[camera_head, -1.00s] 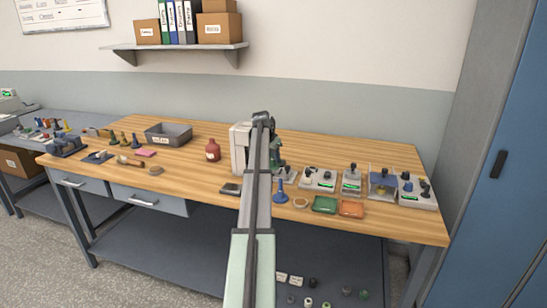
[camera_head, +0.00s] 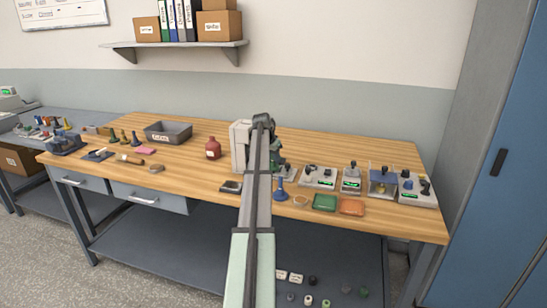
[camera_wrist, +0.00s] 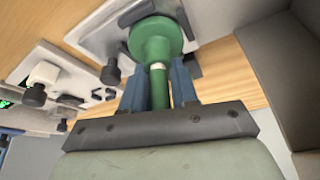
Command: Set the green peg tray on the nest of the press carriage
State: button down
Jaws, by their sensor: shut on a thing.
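My gripper (camera_wrist: 160,70) has blue fingers shut on the stem of a green peg tray (camera_wrist: 153,40), which has a round disc and a pale band on the stem. In the wrist view, the disc is over a light grey plate (camera_wrist: 95,38), which I take to be the press carriage. A grey round piece (camera_wrist: 134,12) shows partly past the disc and may be the nest; the disc hides the rest. I cannot tell whether the disc touches it. In the head view my arm hides the gripper; some green (camera_head: 276,156) shows just right of it.
A blue peg piece (camera_head: 281,190), a tan ring (camera_head: 300,200), a green tray (camera_head: 324,202) and an orange tray (camera_head: 351,207) lie near the front edge. Several grey fixtures with knobs (camera_head: 318,178) stand to the right. A white block (camera_head: 239,148) and red bottle (camera_head: 213,148) are left of my arm.

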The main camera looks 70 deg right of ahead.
dwell(0.4)
jog(key=c, duration=0.8)
grip_release()
jog(key=v, duration=1.3)
jog(key=shift+w+a+r, duration=0.1)
jog(key=shift+r, duration=0.25)
jog(key=shift+f, duration=0.1)
